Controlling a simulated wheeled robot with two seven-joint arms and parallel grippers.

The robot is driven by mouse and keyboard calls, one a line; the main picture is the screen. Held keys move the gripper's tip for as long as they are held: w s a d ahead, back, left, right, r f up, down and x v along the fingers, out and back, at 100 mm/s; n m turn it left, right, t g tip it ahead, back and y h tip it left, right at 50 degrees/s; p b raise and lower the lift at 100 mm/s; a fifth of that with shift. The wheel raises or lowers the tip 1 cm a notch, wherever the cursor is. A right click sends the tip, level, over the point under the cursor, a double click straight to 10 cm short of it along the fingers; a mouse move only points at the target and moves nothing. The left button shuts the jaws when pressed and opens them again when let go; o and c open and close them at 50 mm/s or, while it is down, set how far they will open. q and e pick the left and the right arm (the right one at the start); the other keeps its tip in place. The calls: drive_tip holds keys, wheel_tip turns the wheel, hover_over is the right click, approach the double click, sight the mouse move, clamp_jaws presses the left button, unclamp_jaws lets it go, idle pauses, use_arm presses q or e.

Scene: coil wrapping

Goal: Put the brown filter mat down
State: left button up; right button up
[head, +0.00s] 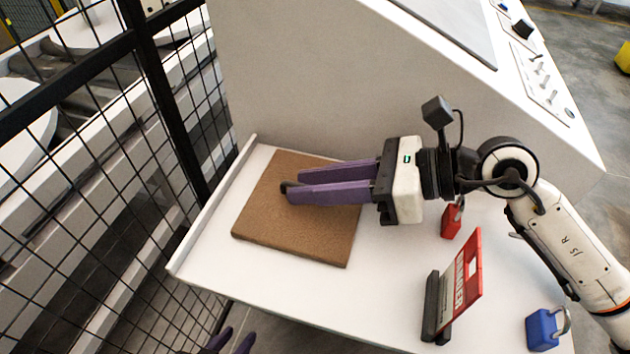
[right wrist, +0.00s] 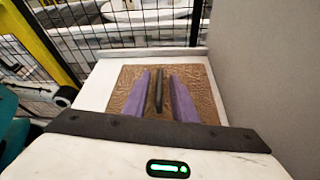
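The brown filter mat (head: 290,237) lies flat on the white tabletop (head: 205,235), towards its left end. It also shows in the right wrist view (right wrist: 212,92). A dark handle (head: 287,186) stands up from the mat. My right gripper (head: 295,185) is over the mat, its purple fingers on either side of the handle. In the right wrist view the handle (right wrist: 158,90) stands between the fingers with a gap on each side. My left gripper (head: 232,342) shows only as two purple fingertips, apart, at the bottom edge of the head view, below the table's front edge.
A red padlock (head: 451,220), a red sign with a black base (head: 461,280) and a blue padlock (head: 542,329) stand on the table to the right. A black mesh fence (head: 150,170) runs along the left. A grey machine wall (head: 300,80) rises behind the mat.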

drive_tip(key=shift+r, duration=0.15)
drive_tip(key=b+v, duration=0.1)
drive_tip(key=v, duration=1)
drive_tip(key=shift+d+b, duration=0.15)
drive_tip(key=shift+b, duration=0.15)
drive_tip(key=shift+s+d+r, duration=0.1)
drive_tip(key=shift+d+r, duration=0.15)
drive_tip(key=shift+d, duration=0.1)
